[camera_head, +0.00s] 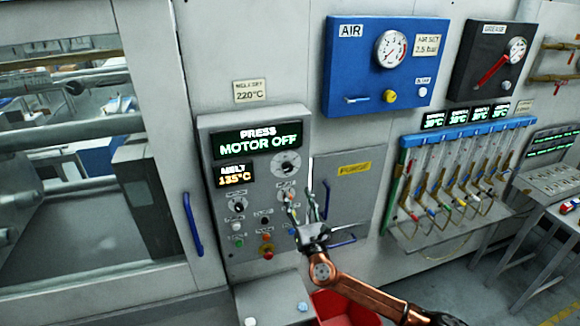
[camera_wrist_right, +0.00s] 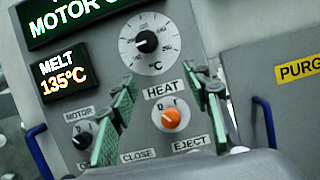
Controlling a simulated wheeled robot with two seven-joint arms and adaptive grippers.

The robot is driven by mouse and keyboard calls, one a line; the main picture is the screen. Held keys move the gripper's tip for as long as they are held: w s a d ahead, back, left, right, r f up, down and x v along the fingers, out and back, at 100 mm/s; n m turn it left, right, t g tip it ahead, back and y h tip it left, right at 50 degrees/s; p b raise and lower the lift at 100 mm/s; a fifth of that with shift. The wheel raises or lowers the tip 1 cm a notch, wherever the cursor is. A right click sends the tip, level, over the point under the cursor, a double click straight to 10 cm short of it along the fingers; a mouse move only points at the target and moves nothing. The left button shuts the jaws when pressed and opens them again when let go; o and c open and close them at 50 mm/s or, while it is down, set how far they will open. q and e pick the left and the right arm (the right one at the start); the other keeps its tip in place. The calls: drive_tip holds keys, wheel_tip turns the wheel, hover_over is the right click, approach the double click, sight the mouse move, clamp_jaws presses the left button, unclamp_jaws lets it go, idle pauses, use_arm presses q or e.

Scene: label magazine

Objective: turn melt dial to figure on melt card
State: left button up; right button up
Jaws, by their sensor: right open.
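The melt dial (camera_head: 287,163) is a round white scale with a black knob, on the upper right of the grey press panel. It also shows at the top of the right wrist view (camera_wrist_right: 147,42), marked °C. The melt card (camera_head: 249,91) above the panel reads 220°C. The melt display (camera_head: 234,175) reads 135°C. My right gripper (camera_head: 309,196) is open and empty in front of the panel, below the dial. In the right wrist view its green-padded fingers (camera_wrist_right: 161,76) stand apart, with the orange heat knob (camera_wrist_right: 171,118) seen between them. My left gripper is out of view.
The press display (camera_head: 258,139) reads MOTOR OFF. The motor knob (camera_wrist_right: 82,137) and several buttons sit lower on the panel. A purge door (camera_head: 353,169) stands to the right and a blue handle (camera_head: 193,224) to the left. A red bin (camera_head: 342,306) is below.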

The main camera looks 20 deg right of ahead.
sight(288, 171)
drive_tip(key=shift+n, duration=0.5)
drive_tip(key=w+r, duration=0.1)
drive_tip(key=w, duration=0.1)
drive_tip(key=w+r+p, duration=0.1)
drive_tip(key=w+r, duration=0.1)
drive_tip(key=w+a+r+p, duration=0.1)
drive_tip(key=w+r, duration=0.1)
drive_tip(key=shift+w+a+r, duration=0.1)
drive_tip(key=shift+w+r, duration=0.15)
drive_tip(key=shift+w, duration=0.05)
drive_tip(key=shift+c, duration=0.6)
drive_tip(key=c, duration=1)
drive_tip(key=shift+c, duration=0.2)
drive_tip(key=shift+f+m, duration=0.1)
drive_tip(key=shift+m, duration=0.2)
